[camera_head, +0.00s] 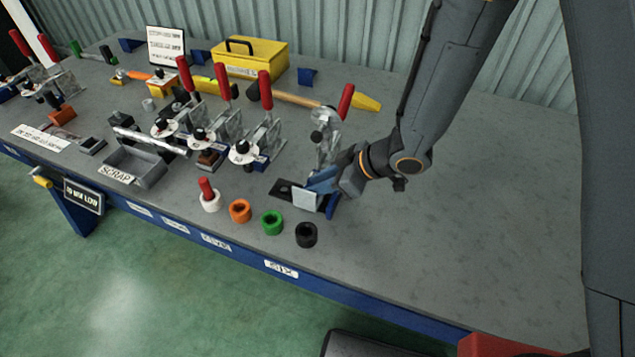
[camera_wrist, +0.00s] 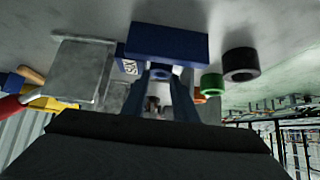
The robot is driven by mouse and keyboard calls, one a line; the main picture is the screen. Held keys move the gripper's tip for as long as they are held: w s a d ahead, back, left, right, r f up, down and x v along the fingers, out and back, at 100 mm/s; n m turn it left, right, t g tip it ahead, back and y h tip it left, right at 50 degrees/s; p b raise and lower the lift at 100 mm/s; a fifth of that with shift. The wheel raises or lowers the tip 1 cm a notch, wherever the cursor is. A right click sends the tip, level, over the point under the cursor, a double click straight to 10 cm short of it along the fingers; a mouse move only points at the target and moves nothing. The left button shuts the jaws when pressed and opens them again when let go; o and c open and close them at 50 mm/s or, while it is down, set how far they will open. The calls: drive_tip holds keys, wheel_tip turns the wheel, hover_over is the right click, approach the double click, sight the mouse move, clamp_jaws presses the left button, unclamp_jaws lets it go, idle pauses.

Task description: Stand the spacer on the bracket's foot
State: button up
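My gripper (camera_head: 312,192) is low over the right-hand clamp station. Its two blue fingers (camera_wrist: 161,85) stand apart in the wrist view, with a gap between them that shows things farther off. A pale block-like face (camera_head: 306,199) shows at the fingertips; I cannot tell whether it is a separate part. A dark flat plate with a hole (camera_head: 282,189), perhaps the bracket's foot, lies just left of the fingertips, partly hidden. A blue bar (camera_head: 332,206) is beside the fingers and crosses above the tips in the wrist view (camera_wrist: 167,42). I cannot identify the spacer for certain.
Red-handled clamps and a scrap tray (camera_head: 150,172) stand left. A hammer and a yellow toolbox (camera_head: 265,57) lie behind. The right side is clear.

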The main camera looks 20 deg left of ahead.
drive_tip(key=shift+d+f, duration=0.1)
drive_tip(key=shift+f, duration=0.2)
drive_tip(key=shift+r, duration=0.25)
drive_tip(key=v, duration=1.2)
drive_tip(key=shift+r, duration=0.5)
drive_tip(key=shift+w, duration=0.2)
drive_tip(key=w+d+r+m+t+h, duration=0.1)
drive_tip(key=w+d+m+t+h, duration=0.25)
drive_tip(key=d, duration=0.45)
drive_tip(key=w+d+r+m+t+h, duration=0.1)
drive_tip(key=w+d+m+t+h, duration=0.15)
drive_tip(key=w+d+m, duration=0.4)
drive_tip(key=s+d+m+g+h, duration=0.25)
drive_tip(key=s+d, duration=0.25)
drive_tip(key=d, duration=0.4)
drive_tip(key=s+d+r+m+g, duration=0.1)
drive_tip(key=s+d+m+g, duration=0.1)
drive_tip(key=s, duration=0.8)
drive_tip(key=shift+d+m+g, duration=0.3)
drive_tip(key=shift+m+g, duration=0.25)
drive_tip(key=shift+m, duration=0.7)
